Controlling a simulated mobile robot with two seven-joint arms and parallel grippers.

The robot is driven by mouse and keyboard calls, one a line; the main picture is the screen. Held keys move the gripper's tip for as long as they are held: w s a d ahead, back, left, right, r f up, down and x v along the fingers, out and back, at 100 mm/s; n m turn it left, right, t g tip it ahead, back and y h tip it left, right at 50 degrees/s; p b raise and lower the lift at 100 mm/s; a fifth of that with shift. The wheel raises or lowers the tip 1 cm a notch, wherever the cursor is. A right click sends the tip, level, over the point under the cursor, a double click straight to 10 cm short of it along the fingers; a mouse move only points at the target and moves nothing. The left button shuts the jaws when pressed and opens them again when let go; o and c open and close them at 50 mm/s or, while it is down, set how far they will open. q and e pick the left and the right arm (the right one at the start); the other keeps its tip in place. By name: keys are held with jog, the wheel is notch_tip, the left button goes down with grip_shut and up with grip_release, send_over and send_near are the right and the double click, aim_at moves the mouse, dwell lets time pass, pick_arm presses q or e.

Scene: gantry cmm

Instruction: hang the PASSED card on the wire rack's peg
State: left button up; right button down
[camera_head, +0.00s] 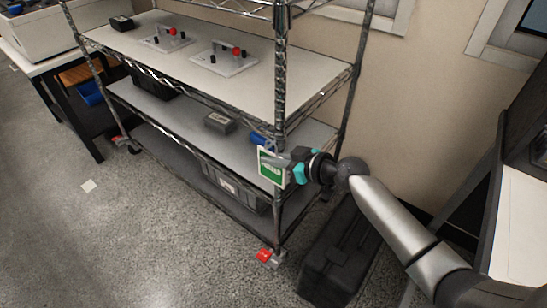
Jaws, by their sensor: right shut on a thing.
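The green and white PASSED card (270,168) is at the front right post of the wire rack (281,75). My right gripper (284,164) is shut on the card and holds it roughly upright, its printed face toward the view. The peg cannot be made out; the card and gripper cover that part of the post. Whether the card touches the post cannot be told. My left gripper is not in view.
The rack's top shelf (255,92) carries two white plates with red knobs. A black case (338,255) stands on the floor at right. The floor in front of the rack is mostly clear.

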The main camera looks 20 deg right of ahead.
jog(key=shift+f, duration=0.1)
dwell(0.3)
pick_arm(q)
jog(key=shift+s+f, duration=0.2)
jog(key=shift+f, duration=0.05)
pick_arm(e)
jog(key=shift+a, duration=0.1)
